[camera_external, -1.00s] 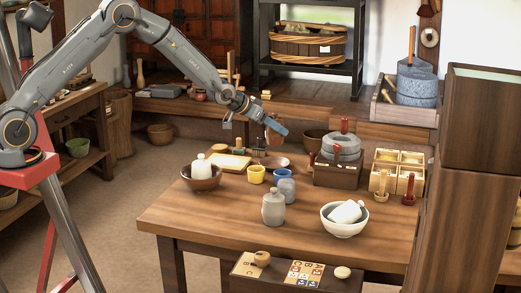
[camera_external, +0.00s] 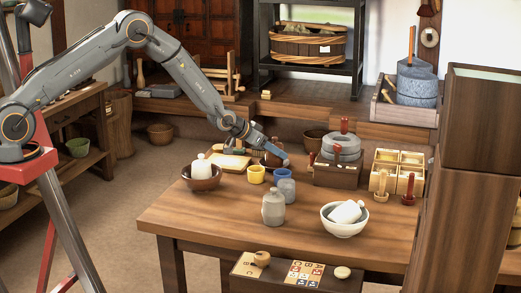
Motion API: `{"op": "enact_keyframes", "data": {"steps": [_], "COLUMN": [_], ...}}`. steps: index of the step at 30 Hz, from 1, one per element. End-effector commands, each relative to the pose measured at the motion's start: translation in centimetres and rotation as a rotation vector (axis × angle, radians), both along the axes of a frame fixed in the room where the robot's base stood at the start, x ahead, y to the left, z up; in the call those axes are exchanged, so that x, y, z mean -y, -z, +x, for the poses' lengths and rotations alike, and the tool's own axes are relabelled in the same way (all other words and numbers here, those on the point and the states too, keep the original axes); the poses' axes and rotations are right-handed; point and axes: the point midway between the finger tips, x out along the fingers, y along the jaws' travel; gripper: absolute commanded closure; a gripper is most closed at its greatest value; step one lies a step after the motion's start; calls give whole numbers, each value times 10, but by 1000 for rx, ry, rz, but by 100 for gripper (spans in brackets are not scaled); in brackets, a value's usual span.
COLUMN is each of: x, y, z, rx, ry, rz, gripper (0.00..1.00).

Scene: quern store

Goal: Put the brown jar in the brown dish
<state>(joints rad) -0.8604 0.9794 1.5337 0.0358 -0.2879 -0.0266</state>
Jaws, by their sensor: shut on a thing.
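The brown jar (camera_external: 269,160) is in my gripper (camera_external: 274,149), low over the brown dish (camera_external: 262,163) near the back of the wooden table. My gripper is shut on the jar and hides part of it. The jar covers much of the dish. I cannot tell whether the jar touches the dish's floor.
A dark bowl with a white jar (camera_external: 202,170) is left. A stone quern (camera_external: 342,148) stands right. The table's front left is clear.

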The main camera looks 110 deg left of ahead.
Motion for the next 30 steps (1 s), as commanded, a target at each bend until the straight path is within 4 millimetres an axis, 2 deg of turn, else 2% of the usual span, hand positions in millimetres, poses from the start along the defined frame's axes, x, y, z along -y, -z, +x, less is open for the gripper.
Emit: {"op": "enact_keyframes", "data": {"steps": [2,3,6,19,30], "x": [0,0,0,3,40], "y": [2,3,3,-4,-42], "z": [0,0,0,-2,-35], "rx": [1,-1,-1,0,0], "ry": [0,0,0,0,0], "rz": [1,-1,-1,0,0], "gripper": [88,46,31,31,31]}}
